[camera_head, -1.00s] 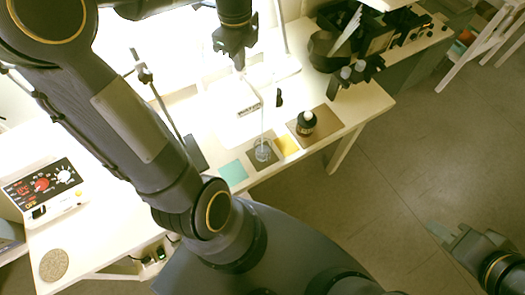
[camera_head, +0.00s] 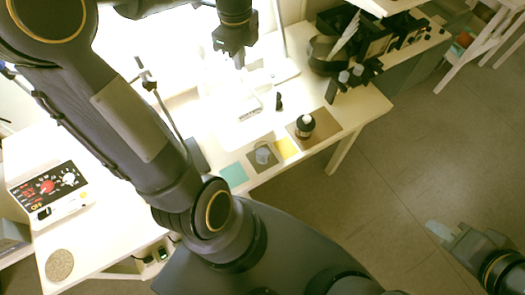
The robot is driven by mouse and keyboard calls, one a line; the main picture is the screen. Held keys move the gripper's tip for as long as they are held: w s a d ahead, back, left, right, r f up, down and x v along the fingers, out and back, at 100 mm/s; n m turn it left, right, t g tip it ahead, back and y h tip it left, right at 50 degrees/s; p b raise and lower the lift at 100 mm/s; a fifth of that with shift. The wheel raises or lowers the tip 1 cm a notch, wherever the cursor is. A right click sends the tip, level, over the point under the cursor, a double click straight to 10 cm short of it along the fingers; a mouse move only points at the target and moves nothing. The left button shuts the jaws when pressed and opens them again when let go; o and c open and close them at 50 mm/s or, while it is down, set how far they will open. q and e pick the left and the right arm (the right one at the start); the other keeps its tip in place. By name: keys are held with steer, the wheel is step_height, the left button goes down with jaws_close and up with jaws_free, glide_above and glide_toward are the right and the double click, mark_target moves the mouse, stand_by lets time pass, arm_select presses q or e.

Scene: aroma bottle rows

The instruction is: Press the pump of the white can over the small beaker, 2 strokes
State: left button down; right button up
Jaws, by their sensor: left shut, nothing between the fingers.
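A pale, washed-out object (camera_head: 238,108) with a small dark label stands below my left gripper; it may be the white can, but glare hides its outline and pump. The small beaker (camera_head: 263,155) stands on a dark brown square in front of it, towards the table's near edge. My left gripper (camera_head: 239,65) points down above the pale object, shut and empty; I cannot tell whether it touches a pump. My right gripper (camera_head: 438,231) is far off at lower right, over the floor; its fingers are not clear.
A dark bottle (camera_head: 305,125) stands on a brown mat right of the beaker. A yellow square (camera_head: 287,148) and a teal square (camera_head: 233,175) flank the beaker. A control box (camera_head: 48,191) and round cork mat (camera_head: 59,265) lie left. Dark equipment (camera_head: 340,60) crowds the back right.

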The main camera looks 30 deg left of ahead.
stand_by(0.6)
arm_select(q)
step_height(320, 180, up, 6)
steer(key=p, duration=0.5)
stand_by(0.4)
steer(key=s+d+f+n+t+h+b, duration=0.1)
steer(key=s+d+f+n+t+h, duration=0.1)
steer(key=s+d+n, duration=0.3)
steer(key=s+d+f+n+t+h+b, duration=0.1)
steer(key=s+d+n+t, duration=0.2)
steer(key=n, duration=1.1)
steer(key=shift+s+d+f+t+h, duration=0.35)
steer(key=shift+s+d, duration=1.45)
steer(key=shift+s, duration=1.6)
